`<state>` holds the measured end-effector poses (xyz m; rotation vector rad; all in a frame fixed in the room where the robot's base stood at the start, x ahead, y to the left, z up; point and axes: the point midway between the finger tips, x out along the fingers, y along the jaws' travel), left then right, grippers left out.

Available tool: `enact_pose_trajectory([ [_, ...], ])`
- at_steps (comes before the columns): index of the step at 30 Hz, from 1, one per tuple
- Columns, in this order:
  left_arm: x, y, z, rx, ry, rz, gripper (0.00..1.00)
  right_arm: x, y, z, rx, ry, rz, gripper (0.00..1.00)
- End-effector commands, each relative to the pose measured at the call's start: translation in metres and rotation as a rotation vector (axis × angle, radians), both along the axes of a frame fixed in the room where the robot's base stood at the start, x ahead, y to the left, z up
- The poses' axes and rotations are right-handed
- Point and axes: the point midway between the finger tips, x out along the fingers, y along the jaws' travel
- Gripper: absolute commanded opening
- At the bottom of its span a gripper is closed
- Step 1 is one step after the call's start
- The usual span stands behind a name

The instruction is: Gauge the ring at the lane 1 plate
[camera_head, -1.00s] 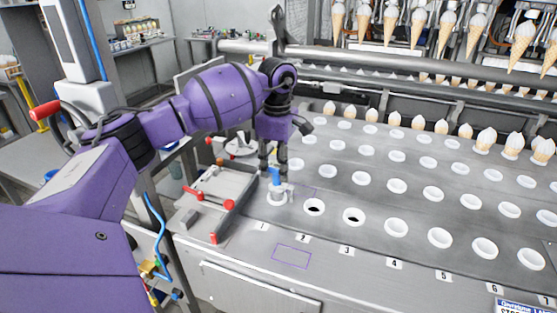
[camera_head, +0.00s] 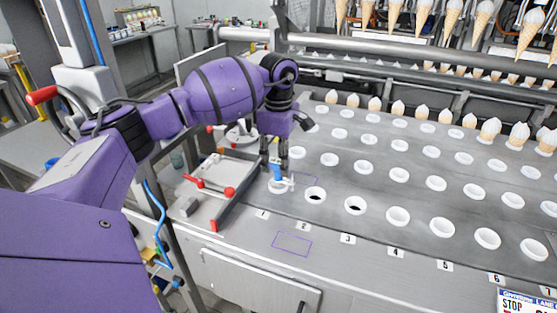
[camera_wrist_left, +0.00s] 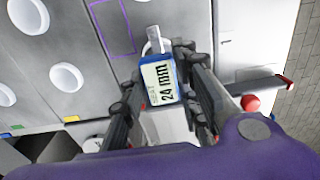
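My left gripper (camera_head: 274,152) points down at the lane 1 position, at the near left of the grey plate (camera_head: 330,228). Its fingers close on the two sides of a blue gauge (camera_head: 279,173). In the left wrist view the gauge (camera_wrist_left: 162,84) has a white face reading "24 mm" and a pale tip (camera_wrist_left: 154,38). The gauge stands over the white ring (camera_head: 278,187) at lane 1, and partly hides it. The ring also shows at the gauge's edge in the left wrist view (camera_wrist_left: 146,49). I cannot tell how deep the tip sits. My right gripper is out of view.
A tray with red knobs (camera_head: 228,191) lies left of the gripper. Rows of white rings (camera_head: 398,216) continue right. Two near rings (camera_head: 315,194) have dark openings. Purple outlined rectangles (camera_head: 292,243) mark bare plate. Ice cream cones (camera_head: 490,130) stand along the back.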

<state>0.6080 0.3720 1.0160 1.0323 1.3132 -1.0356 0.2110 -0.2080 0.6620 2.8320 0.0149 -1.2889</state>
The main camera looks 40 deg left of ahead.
Motion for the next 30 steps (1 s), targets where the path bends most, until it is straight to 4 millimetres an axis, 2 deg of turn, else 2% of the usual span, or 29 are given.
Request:
enact_pose_trajectory([
  [1, 0.0, 0.0, 0.0, 0.0, -0.001, 0.0, 0.39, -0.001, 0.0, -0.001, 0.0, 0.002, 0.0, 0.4],
  [3, 0.0, 0.0, 0.0, 0.0, -0.001, 0.0, 0.48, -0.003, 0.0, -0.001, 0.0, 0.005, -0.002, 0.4],
  [4, 0.0, 0.0, 0.0, 0.0, 0.0, 0.0, 0.49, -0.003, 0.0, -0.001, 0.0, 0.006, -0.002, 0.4],
  [12, 0.0, 0.0, 0.0, 0.0, 0.001, 0.0, 0.49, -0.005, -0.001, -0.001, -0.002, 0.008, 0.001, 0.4],
  [16, 0.0, 0.0, 0.008, 0.0, -0.001, 0.0, 0.49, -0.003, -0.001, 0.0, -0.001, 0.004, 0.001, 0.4],
  [30, 0.001, 0.0, 0.099, 0.001, -0.003, 0.0, 0.49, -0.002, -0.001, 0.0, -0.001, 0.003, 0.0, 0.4],
])
